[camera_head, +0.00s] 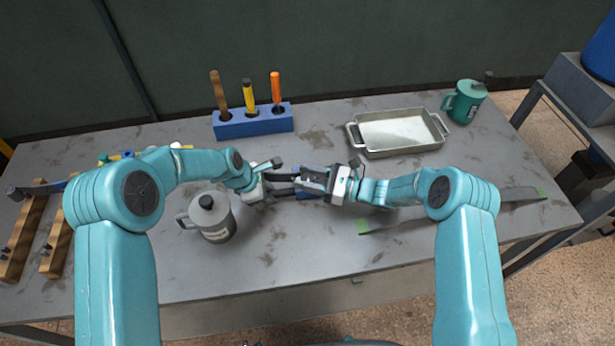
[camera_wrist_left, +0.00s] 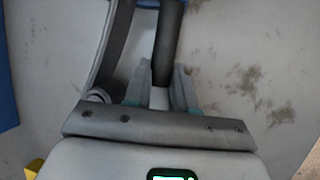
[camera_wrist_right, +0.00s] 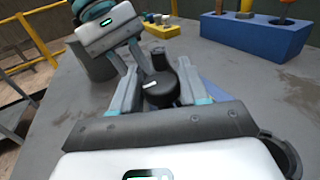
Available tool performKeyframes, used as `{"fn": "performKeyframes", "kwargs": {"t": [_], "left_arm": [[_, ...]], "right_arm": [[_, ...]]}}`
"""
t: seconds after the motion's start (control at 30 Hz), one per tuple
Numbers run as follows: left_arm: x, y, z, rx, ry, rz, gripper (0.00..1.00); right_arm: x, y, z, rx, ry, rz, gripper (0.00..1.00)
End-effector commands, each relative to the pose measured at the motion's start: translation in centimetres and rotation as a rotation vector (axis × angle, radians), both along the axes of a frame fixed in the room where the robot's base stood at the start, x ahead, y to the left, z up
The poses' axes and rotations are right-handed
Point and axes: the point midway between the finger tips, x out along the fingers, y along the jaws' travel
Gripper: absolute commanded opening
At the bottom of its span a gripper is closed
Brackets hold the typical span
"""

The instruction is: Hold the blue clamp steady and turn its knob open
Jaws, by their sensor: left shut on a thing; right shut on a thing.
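The blue clamp (camera_head: 308,196) lies near the table's middle, mostly hidden by my grippers in the head view. Blue also shows at the top of the left wrist view (camera_wrist_left: 150,4) and behind the fingers in the right wrist view (camera_wrist_right: 216,90). My left gripper (camera_head: 272,186) is shut on a dark bar (camera_wrist_left: 168,45) that runs toward the blue part. My right gripper (camera_head: 308,180) faces it from the right. In the right wrist view its fingers are shut on the black knob (camera_wrist_right: 160,90), which has a white mark. The knob's far side is hidden.
A grey lidded pot (camera_head: 212,218) stands close to my left forearm. Behind are a blue tool block (camera_head: 252,124) with upright handles, a metal tray (camera_head: 400,132) and a green mug (camera_head: 465,103). A flat bar (camera_head: 410,218) lies under my right arm. The front middle is clear.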

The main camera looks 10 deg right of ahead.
Motion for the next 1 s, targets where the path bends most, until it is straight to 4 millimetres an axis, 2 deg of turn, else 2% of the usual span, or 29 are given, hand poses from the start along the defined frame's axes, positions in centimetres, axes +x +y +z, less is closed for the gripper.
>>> {"fn": "performKeyframes", "kwargs": {"t": [0.37, 0.4, 0.43, 0.47, 0.77, 0.87, 1.0], "left_arm": [[0.0, 0.0, 0.0, 0.001, -0.001, 0.0, 0.0], [0.0, 0.0, 0.0, 0.001, -0.001, 0.0, 0.0], [0.0, 0.0, 0.0, 0.001, 0.0, 0.0, 0.0], [0.0, 0.0, 0.0, 0.001, 0.0, 0.0, 0.0], [0.0, 0.0, 0.0, 0.0, 0.0, 0.0, 0.0], [0.0, 0.0, 0.0, 0.0, 0.0, 0.0, 0.0], [0.0, 0.0, 0.0, 0.0, 0.0, 0.0, 0.0]], "right_arm": [[0.0, -0.1, 0.1, 0.001, 0.0, 0.005, 0.14], [0.0, -0.1, 0.1, 0.001, 0.0, 0.005, 0.47], [0.0, -0.1, 0.1, 0.001, 0.0, 0.005, 0.57], [0.0, -0.1, 0.1, 0.001, 0.0, 0.005, 0.63], [0.0, -0.2, 0.0, 0.0, 0.001, 0.004, 0.63], [-0.3, -1.1, 0.0, -0.001, 0.001, 0.002, 0.63], [-1.3, -3.8, 0.0, -0.001, 0.001, 0.0, 0.63]]}}
